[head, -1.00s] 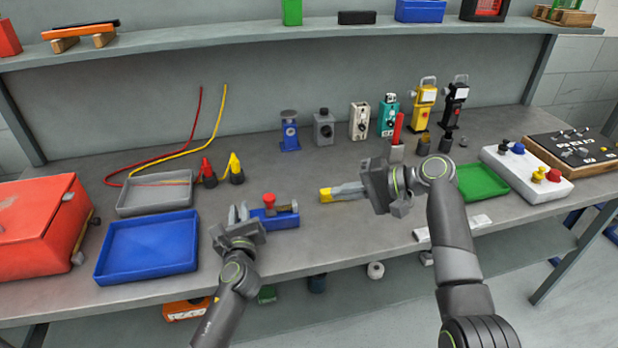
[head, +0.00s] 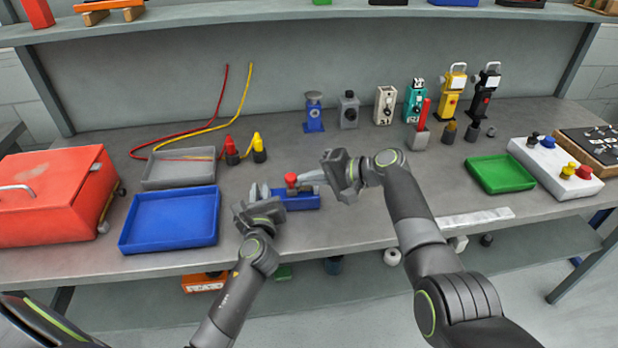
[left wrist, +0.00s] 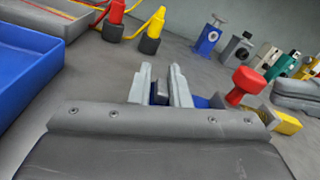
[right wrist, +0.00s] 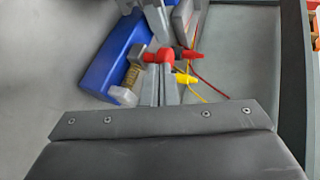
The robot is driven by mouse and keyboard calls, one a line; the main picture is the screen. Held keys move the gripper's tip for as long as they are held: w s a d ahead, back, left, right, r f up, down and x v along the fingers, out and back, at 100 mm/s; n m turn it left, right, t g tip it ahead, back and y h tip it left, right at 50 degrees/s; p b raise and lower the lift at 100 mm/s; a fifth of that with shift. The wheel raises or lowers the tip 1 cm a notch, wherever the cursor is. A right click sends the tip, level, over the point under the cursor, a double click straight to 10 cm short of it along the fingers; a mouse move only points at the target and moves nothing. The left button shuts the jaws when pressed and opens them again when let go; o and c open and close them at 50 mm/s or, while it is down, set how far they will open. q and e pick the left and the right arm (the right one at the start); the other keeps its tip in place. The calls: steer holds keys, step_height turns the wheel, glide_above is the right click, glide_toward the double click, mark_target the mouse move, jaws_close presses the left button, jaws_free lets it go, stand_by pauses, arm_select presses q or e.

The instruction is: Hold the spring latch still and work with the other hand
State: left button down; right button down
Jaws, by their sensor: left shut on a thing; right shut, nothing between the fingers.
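The spring latch has a blue base (head: 302,203), a red knob (head: 291,180) and a brass spring that shows in the right wrist view (right wrist: 132,76). A yellow block (left wrist: 285,121) sits at the spring's end in the left wrist view. My left gripper (head: 262,191) is shut on the latch's left end, around a dark grey part (left wrist: 160,92). My right gripper (head: 314,178) is shut and empty, its fingertips beside the red knob. Whether they touch it, I cannot tell. The right fingers partly hide the latch's right end in the head view.
A blue tray (head: 170,246) and a grey tray (head: 150,180) lie left of the latch, near a red toolbox (head: 45,212). Red and yellow clips (head: 259,147) stand behind. A green tray (head: 502,190) and white button box (head: 585,184) are at right. Bench between is clear.

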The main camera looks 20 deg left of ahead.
steer(key=shift+s+a, duration=0.1)
steer(key=shift+a, duration=0.2)
steer(key=shift+s+a+f, duration=0.1)
steer(key=shift+s+a, duration=0.2)
steer(key=shift+a, duration=0.3)
steer(key=shift+s+a, duration=0.3)
steer(key=shift+a, duration=0.3)
steer(key=shift+d, duration=0.75)
glide_toward(290, 180)
steer(key=shift+w+a+f, duration=0.2)
steer(key=shift+a+f, duration=0.35)
steer(key=shift+a, duration=0.25)
steer(key=shift+w+a+f, duration=0.2)
steer(key=shift+a+f, duration=0.3)
steer(key=shift+a, duration=0.3)
steer(key=shift+w+a+f, duration=0.2)
steer(key=shift+a+f, duration=0.35)
steer(key=shift+a, duration=0.3)
